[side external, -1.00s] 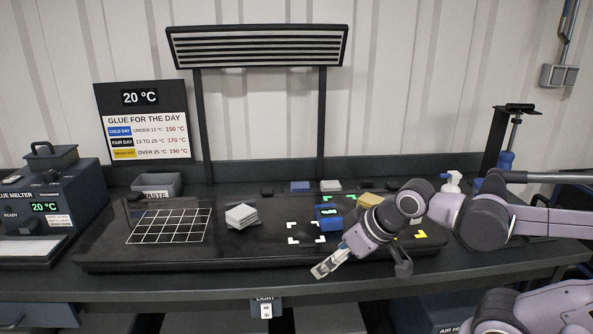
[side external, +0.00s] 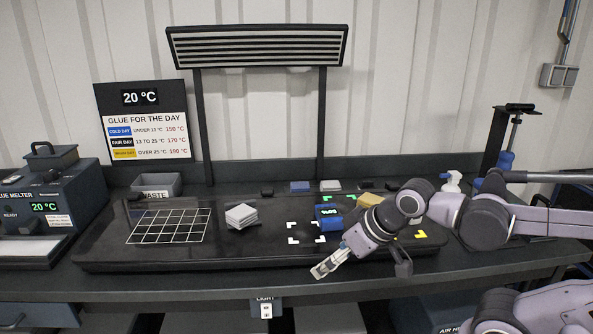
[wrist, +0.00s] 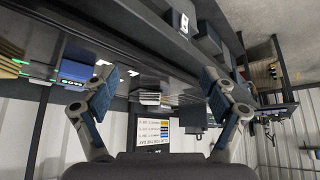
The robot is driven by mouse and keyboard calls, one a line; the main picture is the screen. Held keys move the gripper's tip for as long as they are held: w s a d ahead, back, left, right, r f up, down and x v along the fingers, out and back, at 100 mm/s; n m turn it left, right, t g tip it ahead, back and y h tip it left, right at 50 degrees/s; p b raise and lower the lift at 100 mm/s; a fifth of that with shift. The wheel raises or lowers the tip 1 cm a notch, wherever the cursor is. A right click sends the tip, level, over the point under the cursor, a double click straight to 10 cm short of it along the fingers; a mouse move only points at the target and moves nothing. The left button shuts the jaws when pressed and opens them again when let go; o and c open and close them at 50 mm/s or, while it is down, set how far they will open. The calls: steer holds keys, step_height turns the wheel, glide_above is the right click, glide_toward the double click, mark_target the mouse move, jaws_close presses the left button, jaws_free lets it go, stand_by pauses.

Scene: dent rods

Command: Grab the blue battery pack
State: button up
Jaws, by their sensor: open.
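The blue battery pack (side external: 328,218) sits on the dark work mat, right of centre, with a lit green readout on top. In the wrist view the blue pack (wrist: 75,71) shows at the left, beyond the left finger, its readout appearing upside down. My gripper (side external: 322,268) is near the mat's front edge, in front of the pack and apart from it. In the wrist view my gripper (wrist: 165,98) has its two fingers spread wide with nothing between them.
A stack of white pads (side external: 241,216) and a white grid (side external: 168,226) lie left on the mat. A yellow block (side external: 369,200) is beside my arm. Small blue (side external: 300,186) and white (side external: 331,186) blocks lie behind. A waste bin (side external: 157,185) stands back left.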

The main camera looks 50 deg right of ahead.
steer(key=m+g+h, duration=0.3)
steer(key=m+g, duration=0.1)
steer(key=m, duration=0.4)
glide_toward(330, 212)
steer(key=shift+x, duration=4.65)
steer(key=shift+a, duration=0.1)
steer(key=shift+c, duration=0.3)
steer(key=c, duration=1.5)
